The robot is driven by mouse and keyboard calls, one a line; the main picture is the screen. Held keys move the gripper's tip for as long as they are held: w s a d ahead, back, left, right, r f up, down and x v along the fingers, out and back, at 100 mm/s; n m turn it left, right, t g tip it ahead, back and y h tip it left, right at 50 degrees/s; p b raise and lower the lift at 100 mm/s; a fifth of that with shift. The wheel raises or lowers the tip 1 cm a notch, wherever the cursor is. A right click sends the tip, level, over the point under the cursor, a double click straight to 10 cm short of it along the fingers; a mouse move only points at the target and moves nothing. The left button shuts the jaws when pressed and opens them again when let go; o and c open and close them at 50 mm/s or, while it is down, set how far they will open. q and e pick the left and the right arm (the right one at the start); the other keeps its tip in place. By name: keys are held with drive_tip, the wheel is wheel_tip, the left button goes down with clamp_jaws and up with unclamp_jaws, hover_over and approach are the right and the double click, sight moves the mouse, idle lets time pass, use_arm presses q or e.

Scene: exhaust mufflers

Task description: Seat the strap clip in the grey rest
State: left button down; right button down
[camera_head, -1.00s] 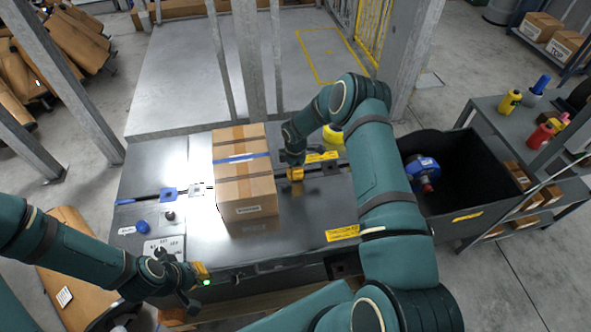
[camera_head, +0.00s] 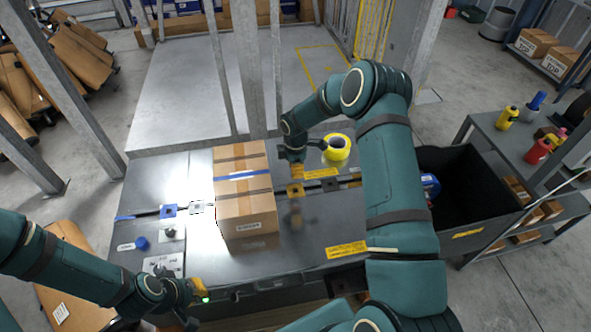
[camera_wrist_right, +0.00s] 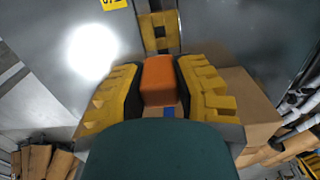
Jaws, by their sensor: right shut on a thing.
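My right gripper (camera_head: 296,170) is raised over the bench, right of the strapped box. In the right wrist view the gripper (camera_wrist_right: 158,85) is shut on an orange block, the strap clip (camera_wrist_right: 158,78), between its yellow pads. Beyond the clip, a yellow square rest (camera_wrist_right: 160,32) with a hole shows, apart from it; it also lies below the gripper in the head view (camera_head: 295,190). A dark grey square (camera_head: 330,184) sits to its right, and a pale grey square (camera_head: 196,206) left of the box; which is the grey rest is unclear. My left gripper (camera_head: 202,290) is at the bench's front edge, its fingers unclear.
A cardboard box (camera_head: 246,211) with a blue strap (camera_head: 243,175) stands mid-bench. A blue square (camera_head: 168,211) and a blue knob (camera_head: 142,242) are at left. A yellow tape roll (camera_head: 337,147) is behind my right arm. A black bin (camera_head: 465,190) stands at right.

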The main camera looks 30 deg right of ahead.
drive_tip(key=shift+s+a+r+m, duration=0.1)
drive_tip(key=shift+a+r+m, duration=0.25)
drive_tip(key=shift+r+m, duration=0.05)
drive_tip(key=s+a+r+m, duration=1.1)
drive_tip(key=s+r+m, duration=0.1)
drive_tip(key=r+m, duration=0.2)
drive_tip(key=shift+r+b, duration=0.45)
drive_tip(key=shift+r, duration=0.05)
drive_tip(key=shift+a, duration=0.15)
